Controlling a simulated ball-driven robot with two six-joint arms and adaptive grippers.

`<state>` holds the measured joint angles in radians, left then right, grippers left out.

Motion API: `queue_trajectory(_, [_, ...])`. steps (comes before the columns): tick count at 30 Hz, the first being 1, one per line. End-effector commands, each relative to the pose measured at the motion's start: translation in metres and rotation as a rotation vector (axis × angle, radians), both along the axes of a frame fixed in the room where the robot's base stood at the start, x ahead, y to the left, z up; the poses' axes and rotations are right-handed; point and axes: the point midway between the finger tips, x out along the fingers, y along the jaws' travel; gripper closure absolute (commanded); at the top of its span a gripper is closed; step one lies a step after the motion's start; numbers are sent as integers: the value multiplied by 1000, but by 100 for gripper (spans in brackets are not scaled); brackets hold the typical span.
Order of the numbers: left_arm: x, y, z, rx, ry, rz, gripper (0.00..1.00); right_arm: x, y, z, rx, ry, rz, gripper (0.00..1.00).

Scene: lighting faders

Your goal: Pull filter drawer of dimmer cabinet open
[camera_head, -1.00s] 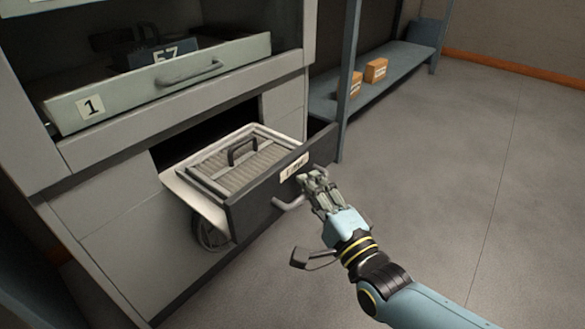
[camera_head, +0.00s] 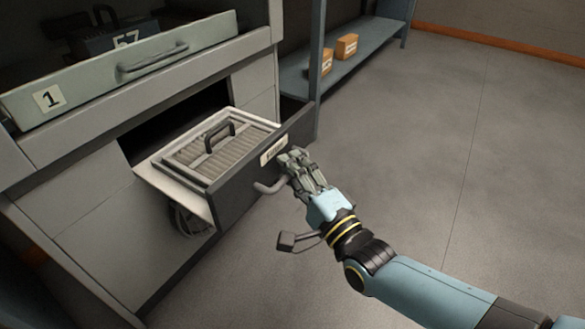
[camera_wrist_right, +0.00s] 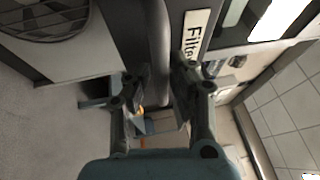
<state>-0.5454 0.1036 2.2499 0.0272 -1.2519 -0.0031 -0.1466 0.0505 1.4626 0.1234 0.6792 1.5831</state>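The dimmer cabinet (camera_head: 75,207) stands at the left in the head view. Its dark-fronted filter drawer (camera_head: 232,190) is pulled out and shows a pleated filter with a grey handle (camera_head: 222,150) inside. The drawer's bar handle (camera_head: 268,188) is on the front, below a label that reads "Filter" in the right wrist view (camera_wrist_right: 194,35). My right gripper (camera_head: 292,168) is at the right part of this bar. In the right wrist view its fingers (camera_wrist_right: 160,80) lie on either side of the dark bar, closed on it; the fingers partly hide it. My left gripper is out of view.
Above is another drawer (camera_head: 80,87) marked 1, also out, with its own handle (camera_head: 155,63). A blue shelf unit (camera_head: 375,45) with two orange boxes (camera_head: 346,46) stands behind. A cable coil hangs under the filter drawer. The floor (camera_head: 430,170) at right is clear.

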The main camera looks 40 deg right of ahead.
Motion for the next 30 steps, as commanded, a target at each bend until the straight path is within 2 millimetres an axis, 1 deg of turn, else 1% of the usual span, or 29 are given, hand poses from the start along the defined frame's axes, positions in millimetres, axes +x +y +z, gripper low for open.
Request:
queue_trajectory(2, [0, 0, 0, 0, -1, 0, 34, -4, 0, -1, 0, 1, 0, 78])
queue_trajectory(5, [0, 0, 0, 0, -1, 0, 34, -18, 1, -4, 0, 2, 0, 78])
queue_trajectory(12, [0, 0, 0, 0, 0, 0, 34, -71, 4, -13, 0, 5, -1, 78])
queue_trajectory(15, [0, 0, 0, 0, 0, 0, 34, -90, 5, -16, 0, 5, 0, 78])
queue_trajectory(18, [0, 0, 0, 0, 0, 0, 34, -105, 6, -19, 0, 4, 0, 78])
queue_trajectory(23, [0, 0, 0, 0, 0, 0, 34, -117, 6, -20, 0, 2, 1, 78])
queue_trajectory(30, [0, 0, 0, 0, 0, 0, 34, -118, 6, -21, 0, 2, 0, 78])
